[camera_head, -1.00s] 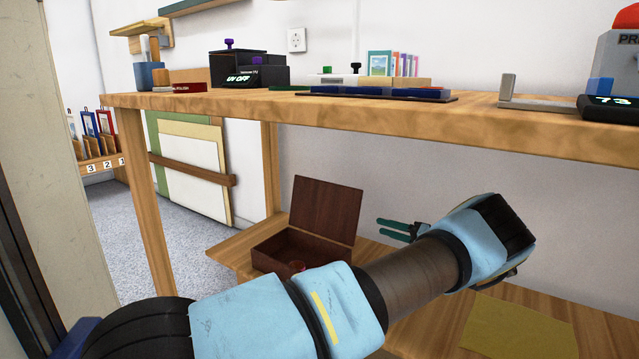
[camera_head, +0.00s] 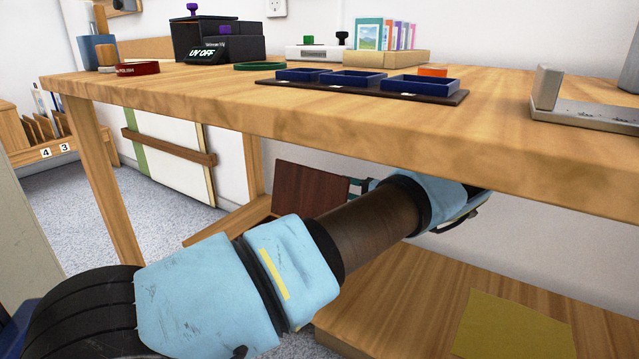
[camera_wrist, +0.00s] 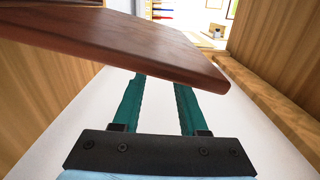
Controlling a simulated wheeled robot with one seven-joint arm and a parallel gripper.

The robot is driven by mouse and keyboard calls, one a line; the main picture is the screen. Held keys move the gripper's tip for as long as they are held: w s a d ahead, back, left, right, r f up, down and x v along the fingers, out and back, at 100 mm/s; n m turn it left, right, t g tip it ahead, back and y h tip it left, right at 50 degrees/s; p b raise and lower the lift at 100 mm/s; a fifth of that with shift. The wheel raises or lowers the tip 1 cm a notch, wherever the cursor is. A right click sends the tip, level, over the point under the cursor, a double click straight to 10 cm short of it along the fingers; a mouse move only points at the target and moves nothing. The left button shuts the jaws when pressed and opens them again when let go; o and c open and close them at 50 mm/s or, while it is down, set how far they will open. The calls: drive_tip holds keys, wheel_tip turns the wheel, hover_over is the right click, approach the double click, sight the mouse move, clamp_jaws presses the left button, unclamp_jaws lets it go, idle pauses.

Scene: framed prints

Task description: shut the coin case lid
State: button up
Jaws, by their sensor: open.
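The coin case is a dark reddish-brown wooden box on the low shelf under the table. Its lid (camera_head: 312,192) stands raised in the head view, and my arm hides most of the box below it. In the wrist view the lid (camera_wrist: 110,40) is a brown slab crossing the upper picture close ahead. My gripper (camera_wrist: 158,82) is open and empty, its two teal fingers apart. Their tips reach the lid's near edge in the picture; I cannot tell whether they touch it. In the head view my gripper (camera_head: 355,186) is at the lid's right side, partly hidden.
The tabletop (camera_head: 300,110) overhangs my forearm closely. Its front leg (camera_head: 105,180) stands at left. Blue trays (camera_head: 350,82) and a metal bracket (camera_head: 580,110) sit on top. The lower shelf (camera_head: 420,290) holds a yellow sheet (camera_head: 512,330) at right and is otherwise largely clear there.

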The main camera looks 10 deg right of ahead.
sight(321, 181)
drive_tip(key=shift+b+x, duration=0.7)
drive_tip(key=shift+x, duration=2.35)
drive_tip(key=shift+s, duration=0.1)
clamp_jaws()
drive_tip(key=shift+f, duration=0.1)
